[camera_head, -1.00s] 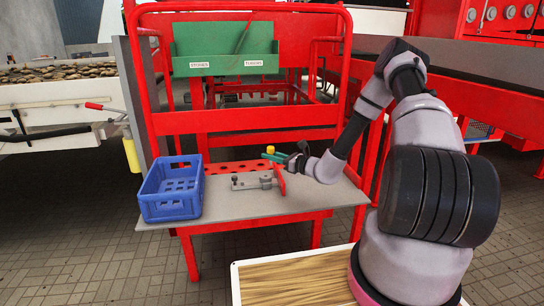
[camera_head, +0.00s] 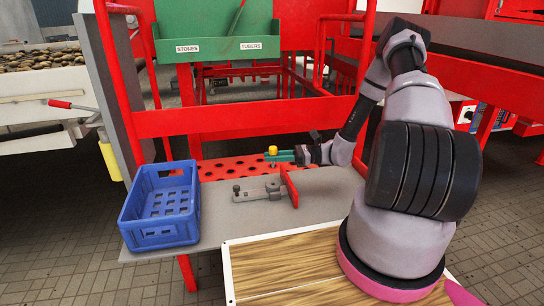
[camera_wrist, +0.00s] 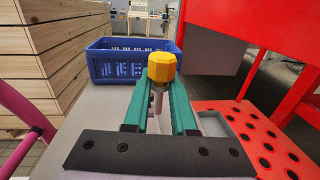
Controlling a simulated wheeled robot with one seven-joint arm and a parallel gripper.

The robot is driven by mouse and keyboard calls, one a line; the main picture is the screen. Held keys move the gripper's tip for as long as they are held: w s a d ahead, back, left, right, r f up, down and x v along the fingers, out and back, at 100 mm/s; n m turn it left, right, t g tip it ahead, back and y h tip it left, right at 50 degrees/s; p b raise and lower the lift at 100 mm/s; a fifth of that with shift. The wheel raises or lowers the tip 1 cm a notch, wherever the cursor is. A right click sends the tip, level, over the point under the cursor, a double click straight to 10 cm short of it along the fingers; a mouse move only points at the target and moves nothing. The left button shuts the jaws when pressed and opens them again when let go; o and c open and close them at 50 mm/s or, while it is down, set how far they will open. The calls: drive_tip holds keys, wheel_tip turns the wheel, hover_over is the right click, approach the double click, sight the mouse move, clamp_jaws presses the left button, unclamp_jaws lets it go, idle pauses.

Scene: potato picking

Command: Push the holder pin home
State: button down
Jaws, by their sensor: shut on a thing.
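The pin has a yellow faceted knob (camera_head: 272,150) and a thin grey shank (camera_wrist: 158,100) below it. My gripper (camera_head: 284,156) has green fingers closed around the pin just under the knob. In the wrist view the knob (camera_wrist: 162,66) stands up between the two fingertips. In the head view the pin is in front of the red perforated strip (camera_head: 235,168); whether its lower end sits in anything cannot be told. A grey metal fixture (camera_head: 258,190) with a red upright plate (camera_head: 290,188) lies on the table, nearer the camera than my gripper.
A blue crate (camera_head: 162,205) stands at the left end of the grey table (camera_head: 225,222). A red frame with a green bin (camera_head: 215,38) rises behind the table. A wooden-topped box (camera_head: 290,265) is in front. Bare table lies between crate and fixture.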

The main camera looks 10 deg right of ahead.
drive_tip(key=shift+f, duration=2.9)
drive_tip(key=shift+f, duration=1.45)
drive_tip(key=shift+r, duration=1.15)
drive_tip(key=shift+f, duration=1.25)
drive_tip(key=c, duration=0.7)
unclamp_jaws()
drive_tip(key=shift+o, duration=0.2)
drive_tip(key=shift+d, duration=0.15)
drive_tip(key=d, duration=0.3)
drive_tip(key=s+d, duration=0.1)
drive_tip(key=d, duration=0.6)
drive_tip(key=shift+s+d, duration=0.25)
